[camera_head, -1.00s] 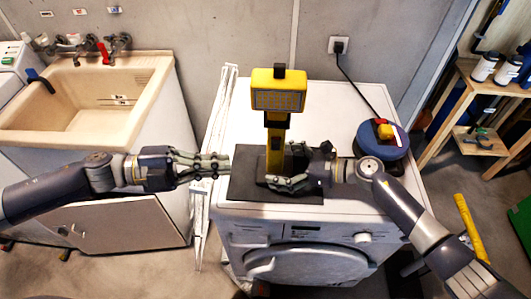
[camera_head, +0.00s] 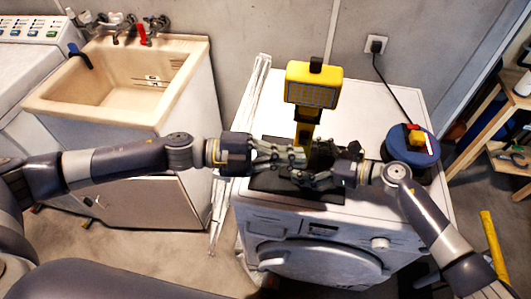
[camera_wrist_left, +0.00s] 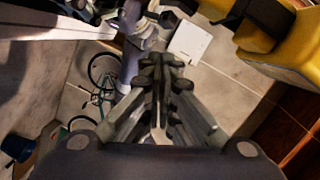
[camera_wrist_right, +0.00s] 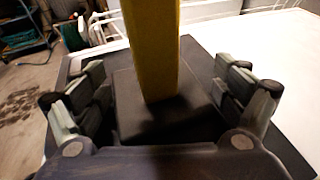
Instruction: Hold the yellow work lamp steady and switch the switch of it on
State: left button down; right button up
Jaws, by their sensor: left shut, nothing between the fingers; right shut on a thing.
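I cannot make out the switch clearly.
The washing machine (camera_head: 365,220) has free top surface behind the lamp. A blue round item (camera_head: 400,150) with a yellow and red top sits at its right. A folded white rack (camera_head: 236,160) stands at its left, beside the sink (camera_head: 120,85). A wooden shelf (camera_head: 490,115) is far right.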

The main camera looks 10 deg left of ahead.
jog(key=shift+s+f, duration=0.1)
jog(key=shift+f, duration=0.15)
pick_arm(q)
jog(key=w, duration=0.1)
jog(key=w+f, duration=0.1)
jog(key=w, duration=0.1)
jog(key=shift+w+a+f, duration=0.1)
jog(key=shift+w+f, duration=0.25)
jog(key=shift+w+f, duration=0.35)
jog(key=s+a, duration=0.6)
jog(key=a, duration=0.4)
jog(key=shift+s+r, duration=0.2)
jog(key=shift+r, duration=0.25)
